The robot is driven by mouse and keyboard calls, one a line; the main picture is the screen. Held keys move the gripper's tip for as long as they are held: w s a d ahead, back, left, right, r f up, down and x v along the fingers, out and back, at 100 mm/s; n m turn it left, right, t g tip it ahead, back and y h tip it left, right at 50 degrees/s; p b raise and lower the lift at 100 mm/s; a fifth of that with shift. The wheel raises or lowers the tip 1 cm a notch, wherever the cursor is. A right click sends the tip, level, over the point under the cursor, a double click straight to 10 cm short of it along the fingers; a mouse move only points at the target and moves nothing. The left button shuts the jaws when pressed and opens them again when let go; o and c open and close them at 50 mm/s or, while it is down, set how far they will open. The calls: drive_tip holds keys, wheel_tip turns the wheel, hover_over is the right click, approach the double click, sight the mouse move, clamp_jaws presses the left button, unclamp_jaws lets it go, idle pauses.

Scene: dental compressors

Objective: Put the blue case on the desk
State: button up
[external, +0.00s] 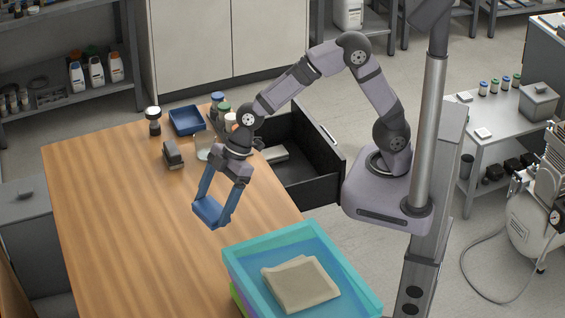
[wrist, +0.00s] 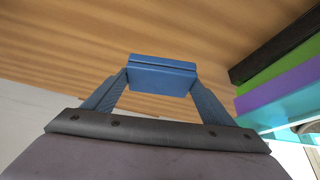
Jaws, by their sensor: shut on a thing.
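My gripper (external: 218,203) is shut on a blue case (external: 208,212), with a finger on either side of it. In the wrist view the blue case (wrist: 161,75) sits between the two fingertips (wrist: 160,82), and wood grain shows behind it. The case appears above the wooden desk (external: 110,215), left of the turquoise bin. I cannot tell how high it is or whether it touches the desk.
A turquoise bin (external: 343,272) holding a folded beige cloth (external: 300,283) stands at the desk's front right. An open dark drawer (external: 322,172) is beside my base. A blue tray (external: 187,120), a dark stapler-like object (external: 173,155) and bottles stand at the back. The desk's left is clear.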

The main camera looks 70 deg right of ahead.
sight(226, 251)
drive_tip(key=s+n+g, duration=0.1)
drive_tip(key=s+n, duration=0.1)
drive_tip(key=n, duration=0.1)
drive_tip(key=shift+s+a+r+g+y, duration=0.2)
drive_tip(key=shift+s+a+g+y, duration=0.1)
drive_tip(key=shift+s+a+g, duration=0.1)
drive_tip(key=shift+s+n+g, duration=0.2)
drive_tip(key=shift+n+g, duration=0.15)
drive_tip(key=shift+n, duration=0.45)
drive_tip(key=shift+s+n+g, duration=0.2)
drive_tip(key=shift+n+g, duration=0.15)
drive_tip(key=shift+n, duration=0.45)
drive_tip(key=shift+f, duration=0.1)
drive_tip(key=shift+f+p, duration=0.7)
drive_tip(key=shift+f, duration=4.3)
drive_tip(key=shift+f, duration=0.15)
drive_tip(key=o, duration=1.1)
drive_tip(key=shift+r, duration=0.25)
drive_tip(key=b+v, duration=0.1)
drive_tip(key=v, duration=1.1)
drive_tip(key=shift+d+f+b, duration=0.1)
drive_tip(key=shift+d+b, duration=0.05)
drive_tip(key=shift+b, duration=0.2)
